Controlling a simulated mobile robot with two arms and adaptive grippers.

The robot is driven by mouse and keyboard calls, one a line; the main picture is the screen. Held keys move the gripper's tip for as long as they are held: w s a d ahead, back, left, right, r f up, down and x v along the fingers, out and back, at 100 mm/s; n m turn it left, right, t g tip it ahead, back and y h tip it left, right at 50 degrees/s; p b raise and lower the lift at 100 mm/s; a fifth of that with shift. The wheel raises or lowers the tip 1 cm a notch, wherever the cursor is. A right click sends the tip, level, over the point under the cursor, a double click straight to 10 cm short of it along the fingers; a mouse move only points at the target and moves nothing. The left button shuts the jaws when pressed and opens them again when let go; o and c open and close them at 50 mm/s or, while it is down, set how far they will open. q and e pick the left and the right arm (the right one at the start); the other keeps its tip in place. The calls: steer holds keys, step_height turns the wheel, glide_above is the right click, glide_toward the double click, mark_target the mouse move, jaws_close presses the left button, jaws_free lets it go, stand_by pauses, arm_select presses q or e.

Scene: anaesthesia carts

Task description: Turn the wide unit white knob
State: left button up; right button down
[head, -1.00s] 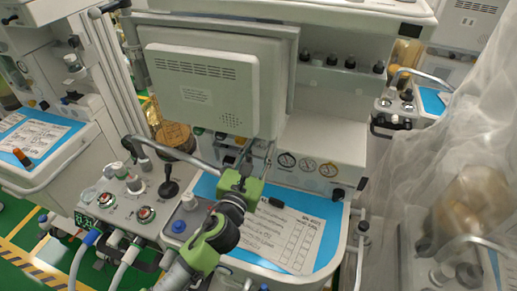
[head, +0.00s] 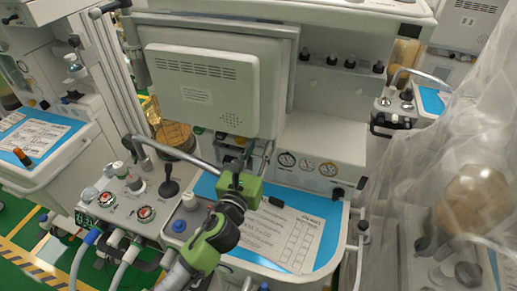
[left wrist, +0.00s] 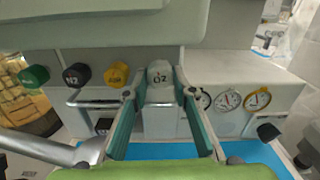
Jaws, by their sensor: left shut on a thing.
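The white knob (left wrist: 160,74), marked O2, sits on the front panel of the wide unit, in the middle of the left wrist view. My left gripper (left wrist: 160,93) is shut on it, with one teal-lined finger on each side. In the head view my left gripper (head: 245,165) reaches up to the panel below the grey monitor. The white knob cannot be made out there behind the monitor and gripper. My right gripper is not in view.
A yellow knob (left wrist: 116,74), a black knob (left wrist: 76,75) and a green knob (left wrist: 34,76) sit left of the white one. Round gauges (left wrist: 228,100) are to its right. The grey monitor (head: 205,85) overhangs the panel. A metal rail (head: 170,151) runs close by.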

arm_select(q)
steer(key=n, duration=1.1)
steer(key=shift+n, duration=0.4)
steer(key=n, duration=0.5)
steer(key=shift+n, duration=0.3)
steer(key=n+p, duration=0.1)
steer(key=n, duration=0.4)
steer(key=shift+r, duration=0.1)
steer(key=n+p, duration=0.1)
steer(key=n, duration=0.5)
steer(key=shift+n+p, duration=0.3)
steer(key=shift+p, duration=0.05)
steer(key=n+p, duration=0.1)
steer(key=n, duration=0.4)
steer(key=n+p, duration=0.1)
steer(key=n, duration=0.5)
steer(key=shift+p, duration=0.3)
steer(key=n, duration=0.5)
steer(key=shift+n, duration=0.4)
